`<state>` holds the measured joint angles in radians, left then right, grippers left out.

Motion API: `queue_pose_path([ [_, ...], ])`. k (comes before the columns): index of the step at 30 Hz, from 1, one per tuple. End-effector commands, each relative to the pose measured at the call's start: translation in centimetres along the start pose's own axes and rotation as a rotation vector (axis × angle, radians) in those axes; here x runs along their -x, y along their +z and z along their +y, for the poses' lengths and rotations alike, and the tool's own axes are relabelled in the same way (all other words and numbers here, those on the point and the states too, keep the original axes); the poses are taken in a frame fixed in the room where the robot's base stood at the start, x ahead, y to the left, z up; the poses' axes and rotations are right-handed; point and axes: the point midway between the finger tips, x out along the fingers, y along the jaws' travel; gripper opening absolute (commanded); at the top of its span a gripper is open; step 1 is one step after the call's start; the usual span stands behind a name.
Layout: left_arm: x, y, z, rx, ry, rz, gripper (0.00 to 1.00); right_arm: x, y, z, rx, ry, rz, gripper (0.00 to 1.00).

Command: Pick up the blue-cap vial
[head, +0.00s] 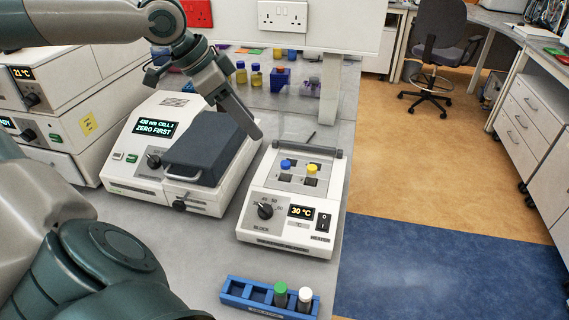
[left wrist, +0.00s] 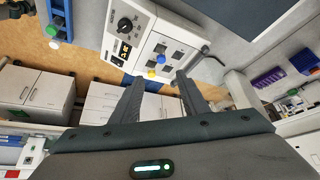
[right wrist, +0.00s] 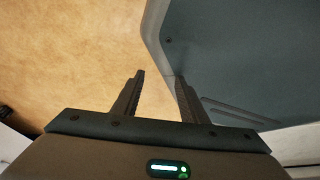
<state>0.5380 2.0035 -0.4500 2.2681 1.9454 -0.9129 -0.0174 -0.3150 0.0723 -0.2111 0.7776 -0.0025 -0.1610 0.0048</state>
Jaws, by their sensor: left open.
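The blue-cap vial (head: 286,164) stands in the heating block (head: 259,229), left of a yellow-cap vial (head: 312,169); only the caps and a little below show. The blue cap also shows in the left wrist view (left wrist: 161,59), beyond and between the fingers. My left gripper (head: 256,134) is open and empty, above and behind-left of the blue cap, apart from it. In the left wrist view its fingers (left wrist: 158,82) are spread. My right gripper (right wrist: 160,88) is open and empty over the floor, beside a grey-green surface; it is outside the head view.
A photometer with a dark lid (head: 208,152) stands left of the block, under my left gripper. A blue rack (head: 248,296) with green-cap and white-cap vials is at the front. Yellow-cap bottles (head: 256,76) stand behind. The bench's right edge is close to the block.

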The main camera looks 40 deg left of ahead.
Motion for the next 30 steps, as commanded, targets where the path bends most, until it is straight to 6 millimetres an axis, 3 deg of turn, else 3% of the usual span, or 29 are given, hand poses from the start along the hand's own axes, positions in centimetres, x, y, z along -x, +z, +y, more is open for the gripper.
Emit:
queue_pose_path([
  [14,-0.8,0.0,0.0,-0.001,0.002,-0.001,0.41,0.1,0.1,0.0,0.000,0.000,-0.004,0.39],
  [30,-7.2,0.0,0.1,0.000,0.005,-0.001,0.41,0.3,1.3,0.1,0.000,0.001,-0.032,0.39],
])
